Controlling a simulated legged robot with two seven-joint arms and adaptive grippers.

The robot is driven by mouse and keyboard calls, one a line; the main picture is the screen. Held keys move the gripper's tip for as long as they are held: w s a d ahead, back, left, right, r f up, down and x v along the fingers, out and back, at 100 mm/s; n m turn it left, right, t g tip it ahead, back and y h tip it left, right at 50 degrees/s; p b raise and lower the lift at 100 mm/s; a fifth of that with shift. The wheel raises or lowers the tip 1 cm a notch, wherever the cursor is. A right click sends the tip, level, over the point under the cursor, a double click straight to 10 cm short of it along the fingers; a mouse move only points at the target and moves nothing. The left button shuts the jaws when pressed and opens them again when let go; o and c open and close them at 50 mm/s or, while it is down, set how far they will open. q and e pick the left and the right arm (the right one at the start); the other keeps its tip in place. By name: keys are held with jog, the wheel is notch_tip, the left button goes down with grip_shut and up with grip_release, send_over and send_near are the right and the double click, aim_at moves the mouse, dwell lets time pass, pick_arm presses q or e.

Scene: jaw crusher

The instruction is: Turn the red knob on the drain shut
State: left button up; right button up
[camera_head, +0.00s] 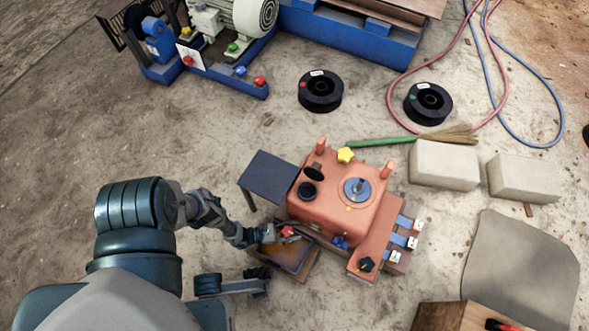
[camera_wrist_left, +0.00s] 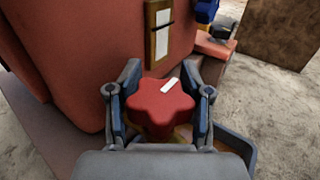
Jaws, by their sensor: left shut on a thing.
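The red knob (camera_wrist_left: 162,104) has a lobed rim and a white mark on its top. In the left wrist view it sits between the two fingers of my left gripper (camera_wrist_left: 160,110), which is shut on it. In the head view the red knob (camera_head: 288,231) shows small at the lower left side of the orange machine (camera_head: 330,205), with my left gripper (camera_head: 275,234) at it. The machine's side wall (camera_wrist_left: 60,60) rises just beyond the knob in the wrist view. The drain fitting under the knob is mostly hidden.
A dark plate (camera_head: 270,177) juts out left of the machine. Blue levers with white tags (camera_head: 405,238) and a black knob (camera_head: 366,264) are at the machine's right. Concrete blocks (camera_head: 444,165) lie further right.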

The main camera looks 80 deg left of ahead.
pick_arm(q)
jog(key=o, duration=1)
jog(key=shift+s, duration=0.1)
jog(key=shift+c, duration=0.2)
jog(key=shift+s, duration=0.15)
jog(key=s, duration=1.1)
jog(key=shift+s+a, duration=0.35)
jog(key=shift+a, duration=0.05)
jog(key=shift+f, duration=0.1)
